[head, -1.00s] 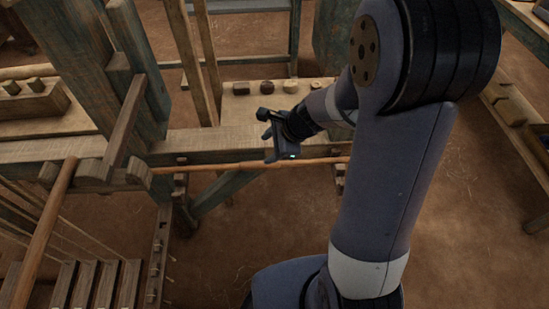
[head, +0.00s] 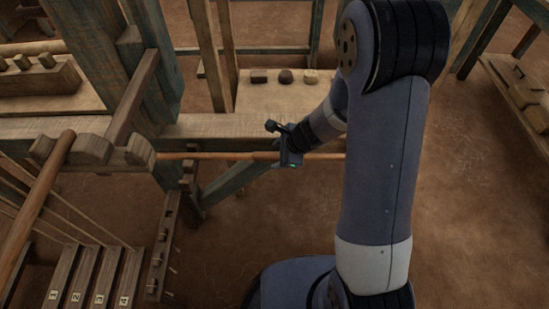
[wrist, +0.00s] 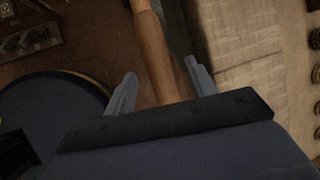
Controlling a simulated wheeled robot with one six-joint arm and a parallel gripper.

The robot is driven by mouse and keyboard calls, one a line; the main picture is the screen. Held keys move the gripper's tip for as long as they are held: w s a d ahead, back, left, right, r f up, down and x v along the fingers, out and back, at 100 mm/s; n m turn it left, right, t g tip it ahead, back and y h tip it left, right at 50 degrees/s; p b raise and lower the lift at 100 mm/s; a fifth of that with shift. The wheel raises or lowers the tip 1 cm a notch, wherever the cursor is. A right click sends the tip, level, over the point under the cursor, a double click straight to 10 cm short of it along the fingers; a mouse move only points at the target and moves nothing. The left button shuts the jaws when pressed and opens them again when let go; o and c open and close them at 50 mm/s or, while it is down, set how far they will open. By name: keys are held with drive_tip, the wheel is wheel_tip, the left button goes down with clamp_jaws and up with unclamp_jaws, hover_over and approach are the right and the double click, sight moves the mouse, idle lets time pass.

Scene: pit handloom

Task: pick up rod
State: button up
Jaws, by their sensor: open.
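The rod (head: 225,155) is a smooth reddish-brown wooden bar lying level across the head view, in front of the loom's pale beam. Its left end meets a rounded wooden bracket, and its right part passes behind my arm. My gripper (head: 288,158) is at the rod, right of its visible middle. In the wrist view the rod (wrist: 152,45) runs up between the two open fingers of my gripper (wrist: 160,78), with no clear contact on either finger. The stretch of rod below the fingers is hidden by the gripper body.
A pale wooden bench (head: 265,100) with several small dark and light blocks is behind the rod. The loom's posts (head: 130,60) and numbered treadles (head: 90,275) are at left. Another bench (head: 520,95) is at right. Bare floor (head: 460,220) lies right of my arm.

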drive_tip(key=shift+w+a+f, duration=0.15)
drive_tip(key=shift+a+f, duration=0.1)
drive_tip(key=shift+f, duration=0.2)
clamp_jaws()
idle(0.3)
